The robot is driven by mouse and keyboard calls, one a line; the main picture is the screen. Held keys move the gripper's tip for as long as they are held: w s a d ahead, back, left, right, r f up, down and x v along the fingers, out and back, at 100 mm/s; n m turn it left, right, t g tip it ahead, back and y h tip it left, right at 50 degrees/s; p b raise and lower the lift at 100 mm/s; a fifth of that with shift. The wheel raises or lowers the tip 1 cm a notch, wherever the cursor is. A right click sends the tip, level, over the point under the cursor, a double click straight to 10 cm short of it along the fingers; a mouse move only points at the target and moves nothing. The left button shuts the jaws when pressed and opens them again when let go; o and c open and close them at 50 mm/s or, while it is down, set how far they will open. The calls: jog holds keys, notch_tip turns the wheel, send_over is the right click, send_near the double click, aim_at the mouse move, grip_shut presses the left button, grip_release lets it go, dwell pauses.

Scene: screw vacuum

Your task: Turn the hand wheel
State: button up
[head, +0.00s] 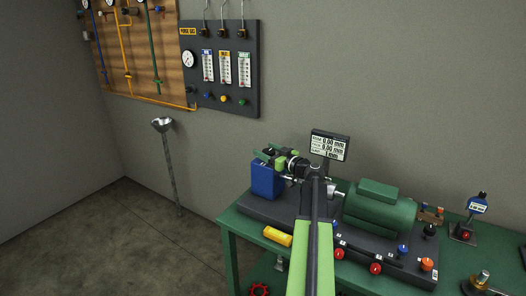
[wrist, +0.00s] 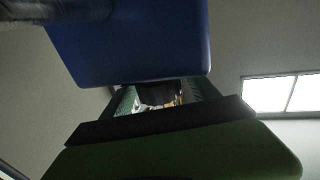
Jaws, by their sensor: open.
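A red wheel with a lobed rim (head: 260,289) shows low at the bottom edge of the head view, under the green bench, and is partly cut off. It looks like a hand wheel. My gripper (head: 268,155) is raised above the bench's left end, just over a blue box (head: 267,180), and well above the red wheel. My gripper is open, with nothing seen between its fingers. In the wrist view a large blue surface (wrist: 140,45), likely that box, fills the top and partly hides the fingers (wrist: 160,95). The red wheel does not show there.
The green bench (head: 228,222) carries a dark base with a green motor (head: 380,208), a display (head: 330,145), a yellow block (head: 278,236) and several colored knobs. A gauge panel (head: 247,65) hangs on the wall. A funnel on a pole (head: 163,125) stands left. The left floor is clear.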

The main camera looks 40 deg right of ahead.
jog(key=shift+w, duration=0.65)
